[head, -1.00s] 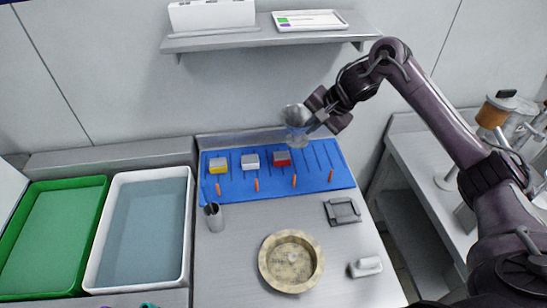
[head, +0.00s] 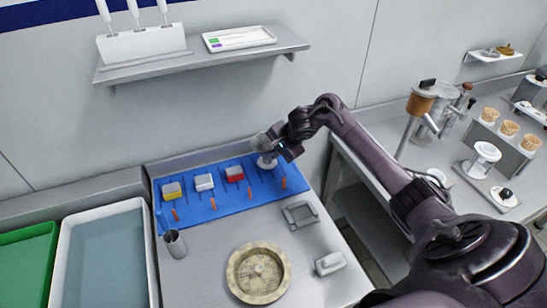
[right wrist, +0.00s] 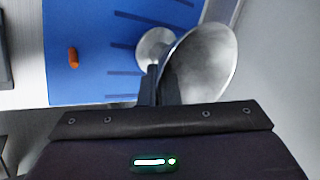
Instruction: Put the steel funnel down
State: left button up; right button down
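The steel funnel (head: 262,142) is a shiny grey cone at the tip of my right gripper (head: 280,146), over the right back part of the blue mat (head: 235,207). In the right wrist view the wide cone (right wrist: 207,62) lies tilted at the fingers (right wrist: 160,86), which are close together on its wall. A small pale round piece (head: 266,162) shows just below the funnel; it also shows beside the cone in the wrist view (right wrist: 152,47). I cannot tell whether it touches the funnel. My left gripper is out of view.
Yellow (head: 172,190), white (head: 204,182) and red (head: 234,173) blocks and several orange pegs are on the mat. A metal cup (head: 175,244), a round tan dish (head: 232,279), a grey tray (head: 300,214) and a white block (head: 329,263) stand in front. A shelf (head: 200,57) hangs behind.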

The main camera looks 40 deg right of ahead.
jog(key=shift+f, duration=0.9)
jog(key=shift+f, duration=0.1)
jog(key=c, duration=1.6)
grip_release()
jog(key=shift+c, duration=0.2)
jog(key=shift+s+r, duration=0.1)
jog(key=shift+r, duration=0.25)
jog(key=a+v, duration=0.1)
jog(key=v, duration=1)
jog(key=shift+d+r+p, duration=0.2)
jog(key=shift+d+p, duration=0.15)
jog(key=shift+d, duration=0.1)
jog(key=shift+s, duration=0.1)
